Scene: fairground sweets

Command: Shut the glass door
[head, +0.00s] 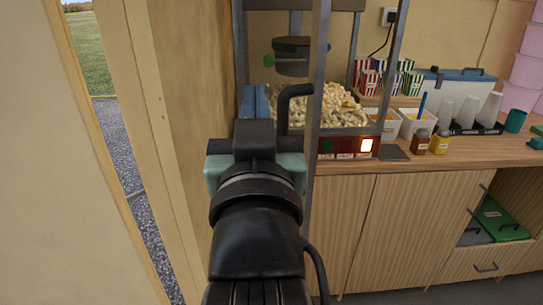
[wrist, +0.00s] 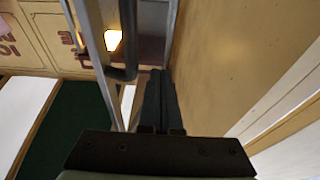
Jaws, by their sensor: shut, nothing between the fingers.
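The glass door (head: 318,75) of the popcorn machine stands ajar, its grey metal frame reaching toward me in the head view. Its frame also shows at the left of the wrist view (wrist: 95,50). A black bar handle (head: 284,105) is on the door; it shows again in the wrist view (wrist: 128,35). My gripper (head: 254,102) is shut and empty, just left of the handle, between the door and the wooden wall. In the wrist view its fingers (wrist: 160,80) lie right of the handle. Whether they touch the door cannot be told.
A wooden wall (head: 185,130) is close on my left. Popcorn (head: 335,105) fills the machine. The counter (head: 450,155) to the right holds sauce bottles (head: 420,141), cups (head: 467,112) and striped boxes (head: 368,80). A green box (head: 500,218) sits in the open cabinet below.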

